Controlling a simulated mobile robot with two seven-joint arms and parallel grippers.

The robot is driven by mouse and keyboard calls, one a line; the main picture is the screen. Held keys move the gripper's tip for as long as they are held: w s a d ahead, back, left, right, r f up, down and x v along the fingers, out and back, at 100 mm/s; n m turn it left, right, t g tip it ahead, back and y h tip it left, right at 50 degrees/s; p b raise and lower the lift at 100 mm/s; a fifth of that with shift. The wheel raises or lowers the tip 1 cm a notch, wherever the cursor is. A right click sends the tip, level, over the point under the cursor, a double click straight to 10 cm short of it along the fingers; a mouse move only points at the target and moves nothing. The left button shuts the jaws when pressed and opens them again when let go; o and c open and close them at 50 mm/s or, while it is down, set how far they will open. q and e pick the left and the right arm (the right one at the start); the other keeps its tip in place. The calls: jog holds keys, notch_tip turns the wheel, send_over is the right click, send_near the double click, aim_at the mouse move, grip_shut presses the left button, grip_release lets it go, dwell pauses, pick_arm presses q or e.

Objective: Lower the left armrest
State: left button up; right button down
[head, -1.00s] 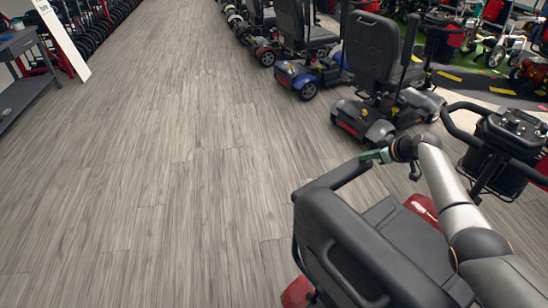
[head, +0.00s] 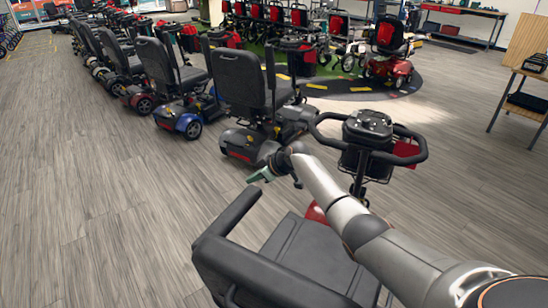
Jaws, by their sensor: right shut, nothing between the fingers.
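The nearest scooter stands in front of me, seen from behind, with its black seat (head: 305,250) and backrest (head: 265,278) at the bottom. Its left armrest (head: 229,212) is a black padded bar reaching forward from the backrest's left side. It looks roughly level, but its exact tilt is hard to judge. My right arm crosses over the seat from the lower right. My right gripper (head: 259,175), with green fingertips, is shut and empty just beyond the armrest's front end. A small gap seems to show between them. My left gripper is out of view.
The scooter's tiller with black handlebars (head: 369,135) stands ahead of the seat, right of my gripper. Another scooter (head: 252,95) stands close ahead, with a row of scooters running back to the left. The floor (head: 110,210) on the left is clear. A table (head: 525,95) stands far right.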

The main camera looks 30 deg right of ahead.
jog(key=p+v, duration=0.7)
jog(key=v, duration=0.3)
jog(key=shift+w+d+r+p, duration=0.25)
jog(key=shift+d+r+p, duration=0.1)
